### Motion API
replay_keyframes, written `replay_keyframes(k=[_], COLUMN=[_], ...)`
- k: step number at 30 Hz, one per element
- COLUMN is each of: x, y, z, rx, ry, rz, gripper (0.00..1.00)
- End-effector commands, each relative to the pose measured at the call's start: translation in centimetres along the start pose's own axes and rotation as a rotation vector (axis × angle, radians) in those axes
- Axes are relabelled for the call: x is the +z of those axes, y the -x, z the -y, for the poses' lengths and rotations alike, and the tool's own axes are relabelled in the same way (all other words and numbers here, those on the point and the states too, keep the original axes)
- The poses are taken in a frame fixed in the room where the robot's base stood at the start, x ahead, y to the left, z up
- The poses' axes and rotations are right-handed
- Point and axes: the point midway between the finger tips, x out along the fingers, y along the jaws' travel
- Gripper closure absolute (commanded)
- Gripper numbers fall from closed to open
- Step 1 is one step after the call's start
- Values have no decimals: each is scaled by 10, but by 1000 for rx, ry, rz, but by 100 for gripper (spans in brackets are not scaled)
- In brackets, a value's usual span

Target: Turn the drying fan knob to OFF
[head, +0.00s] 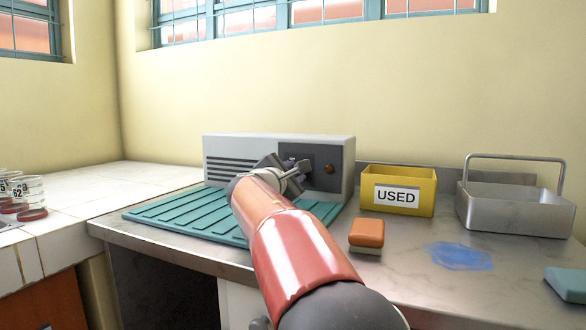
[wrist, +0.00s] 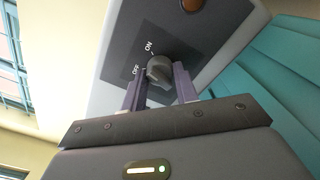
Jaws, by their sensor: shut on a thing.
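The drying fan is a grey box (head: 335,150) with side slots and a dark control panel, standing at the back of the counter. In the wrist view its dark round knob (wrist: 160,68) sits on the panel (wrist: 185,42), with ON printed above it and OFF at its left. My gripper (wrist: 160,88) has a finger on each side of the knob and is shut on it. I cannot tell for sure which label the knob points to. In the head view my gripper (head: 293,174) is in front of the panel and hides the knob.
An amber lamp (head: 329,169) is on the panel. A teal ribbed mat (head: 165,212) lies before the box. To the right are a yellow USED bin (head: 430,182), a metal carrier (head: 490,208), an orange sponge (head: 366,232) and a blue puddle (head: 458,256). Glass jars (head: 30,190) stand far left.

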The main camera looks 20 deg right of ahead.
Motion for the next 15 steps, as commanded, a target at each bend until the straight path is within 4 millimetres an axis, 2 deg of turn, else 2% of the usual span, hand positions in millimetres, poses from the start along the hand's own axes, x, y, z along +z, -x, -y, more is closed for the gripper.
replay_keyframes(k=[15], x=[2], y=[0], z=[-2], rx=[-3], ry=[485], rz=[-1], gripper=[93])
